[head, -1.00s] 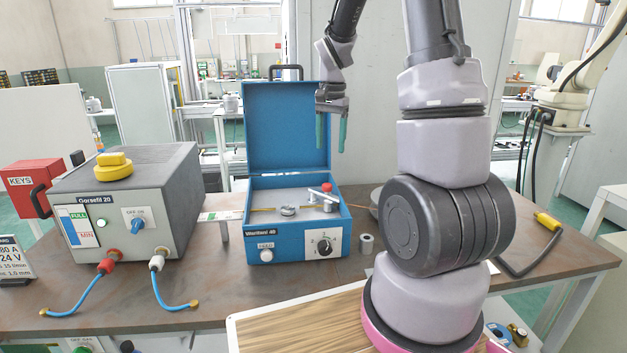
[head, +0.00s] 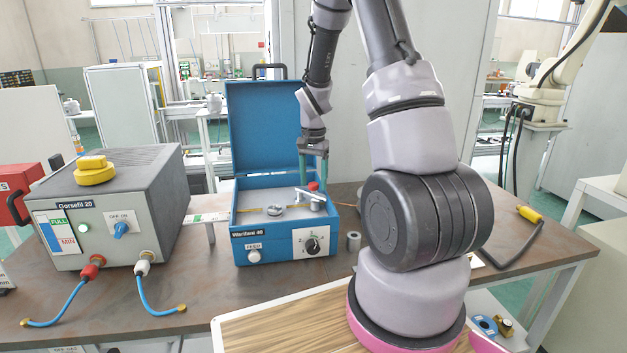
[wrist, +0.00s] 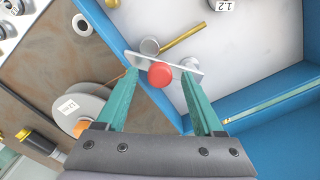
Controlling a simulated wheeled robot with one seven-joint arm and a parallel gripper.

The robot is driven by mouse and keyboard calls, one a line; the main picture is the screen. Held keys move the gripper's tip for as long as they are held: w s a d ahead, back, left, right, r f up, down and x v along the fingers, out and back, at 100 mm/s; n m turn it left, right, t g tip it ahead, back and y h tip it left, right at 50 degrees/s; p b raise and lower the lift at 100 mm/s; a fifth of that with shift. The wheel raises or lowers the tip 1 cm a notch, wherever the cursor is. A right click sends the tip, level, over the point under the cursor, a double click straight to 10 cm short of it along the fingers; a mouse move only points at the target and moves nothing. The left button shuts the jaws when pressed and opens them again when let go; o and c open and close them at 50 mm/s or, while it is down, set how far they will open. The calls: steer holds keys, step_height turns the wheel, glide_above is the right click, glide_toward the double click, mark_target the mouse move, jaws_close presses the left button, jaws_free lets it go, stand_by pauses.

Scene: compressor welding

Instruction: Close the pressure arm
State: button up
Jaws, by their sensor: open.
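The pressure arm (head: 309,195) is a small pale metal bar with a red knob (head: 313,186), inside the open blue wire-feeder box (head: 246,223). In the wrist view the bar (wrist: 193,64) lies crosswise, with the red knob (wrist: 160,75) between my fingertips. My gripper (head: 313,176) points down over the box's right side, its green fingers open around the knob. In the wrist view my gripper (wrist: 160,82) shows a gap between each finger and the knob. I cannot tell how far the fingertips are above the bar.
The box's raised lid (head: 262,130) stands behind my gripper. A grey welding unit (head: 110,205) with blue hoses is on the left. A spool (wrist: 82,108) shows beside the box.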

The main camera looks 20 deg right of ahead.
jaws_close()
stand_by(1.5)
